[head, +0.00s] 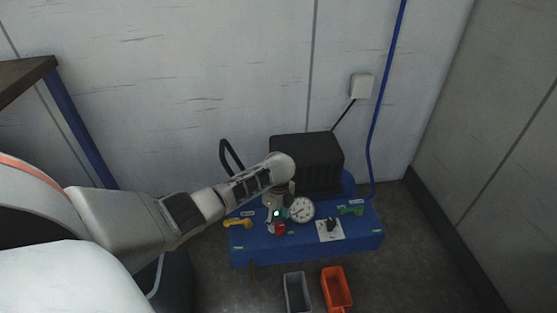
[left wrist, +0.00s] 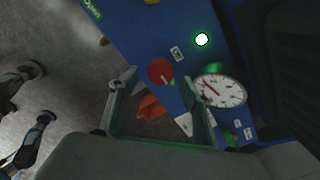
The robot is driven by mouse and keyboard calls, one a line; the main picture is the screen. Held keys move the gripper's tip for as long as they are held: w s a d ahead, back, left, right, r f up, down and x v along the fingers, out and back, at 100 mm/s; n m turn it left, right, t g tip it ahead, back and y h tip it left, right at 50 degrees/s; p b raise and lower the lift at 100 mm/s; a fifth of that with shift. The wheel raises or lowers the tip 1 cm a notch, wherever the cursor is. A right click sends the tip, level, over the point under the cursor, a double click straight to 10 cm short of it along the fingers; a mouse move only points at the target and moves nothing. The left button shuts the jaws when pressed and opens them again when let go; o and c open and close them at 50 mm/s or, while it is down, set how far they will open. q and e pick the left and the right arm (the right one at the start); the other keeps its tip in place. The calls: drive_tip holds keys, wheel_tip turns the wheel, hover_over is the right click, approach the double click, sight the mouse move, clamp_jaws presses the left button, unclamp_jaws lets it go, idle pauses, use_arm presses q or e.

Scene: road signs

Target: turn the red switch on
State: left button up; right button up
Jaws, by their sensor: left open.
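A red round switch (left wrist: 160,71) with a pale line on its face sits on the blue panel (head: 350,247). In the head view the red switch (head: 279,229) shows at the panel's front, just below my left gripper (head: 279,212). In the left wrist view the switch appears just beyond and between the two open fingertips of my left gripper (left wrist: 157,82). I cannot tell whether they touch it. The gripper holds nothing. A green lamp (left wrist: 202,39) is lit on the panel near the switch. My right gripper is not in view.
A round white gauge (head: 301,210) sits right beside my left gripper. A yellow handle (head: 238,223), a black knob on a white plate (head: 330,230) and a green handle (head: 351,210) are also on the panel. Grey (head: 297,292) and orange (head: 337,288) bins stand in front.

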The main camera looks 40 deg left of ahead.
sight(279, 226)
use_arm(q)
wheel_tip(279, 226, up, 8)
idle(0.4)
drive_tip(key=shift+r, duration=0.15)
